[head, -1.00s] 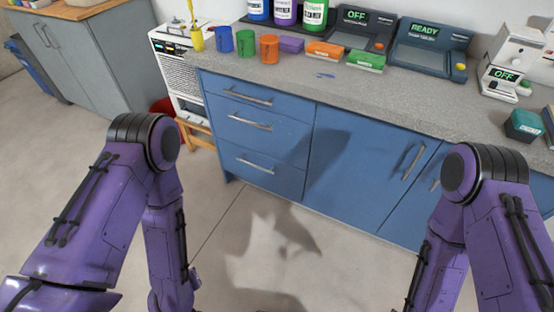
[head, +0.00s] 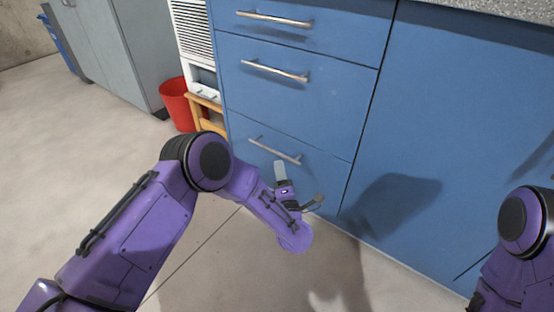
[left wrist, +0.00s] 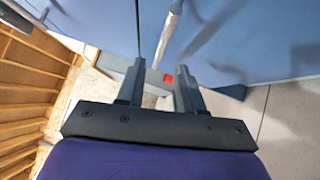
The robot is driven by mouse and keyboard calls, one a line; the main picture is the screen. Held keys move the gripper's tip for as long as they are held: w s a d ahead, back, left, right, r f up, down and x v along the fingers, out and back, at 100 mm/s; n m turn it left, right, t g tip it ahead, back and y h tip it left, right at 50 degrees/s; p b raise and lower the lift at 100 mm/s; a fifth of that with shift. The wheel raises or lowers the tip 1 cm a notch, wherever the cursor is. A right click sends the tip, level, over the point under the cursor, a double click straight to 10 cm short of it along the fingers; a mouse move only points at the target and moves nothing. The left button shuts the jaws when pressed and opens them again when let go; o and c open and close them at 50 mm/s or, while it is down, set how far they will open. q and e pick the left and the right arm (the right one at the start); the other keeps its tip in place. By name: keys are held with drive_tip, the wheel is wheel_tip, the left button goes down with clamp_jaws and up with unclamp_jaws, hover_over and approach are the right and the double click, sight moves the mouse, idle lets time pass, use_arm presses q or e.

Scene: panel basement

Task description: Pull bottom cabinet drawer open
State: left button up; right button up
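The bottom drawer (head: 320,172) of the blue cabinet looks flush with the front. Its slanted metal bar handle (head: 274,150) shows in the head view, and a metal bar handle (left wrist: 168,38) also shows in the left wrist view. My left gripper (head: 300,182) is open, just below and to the right of the bottom handle in the head view. I see no contact. My right gripper is out of view; only part of that arm shows at the right edge.
Two drawers with handles sit above, the middle one (head: 290,90) included. A blue cabinet door (head: 450,110) is to the right. A red bin (head: 176,103) and a wooden stool (head: 207,108) stand left of the cabinet. The floor in front is clear.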

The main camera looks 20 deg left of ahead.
sight(276, 152)
use_arm(q)
drive_tip(key=b+x, duration=0.3)
drive_tip(key=x, duration=0.5)
drive_tip(key=shift+w+d, duration=0.1)
drive_tip(key=shift+w, duration=0.1)
clamp_jaws()
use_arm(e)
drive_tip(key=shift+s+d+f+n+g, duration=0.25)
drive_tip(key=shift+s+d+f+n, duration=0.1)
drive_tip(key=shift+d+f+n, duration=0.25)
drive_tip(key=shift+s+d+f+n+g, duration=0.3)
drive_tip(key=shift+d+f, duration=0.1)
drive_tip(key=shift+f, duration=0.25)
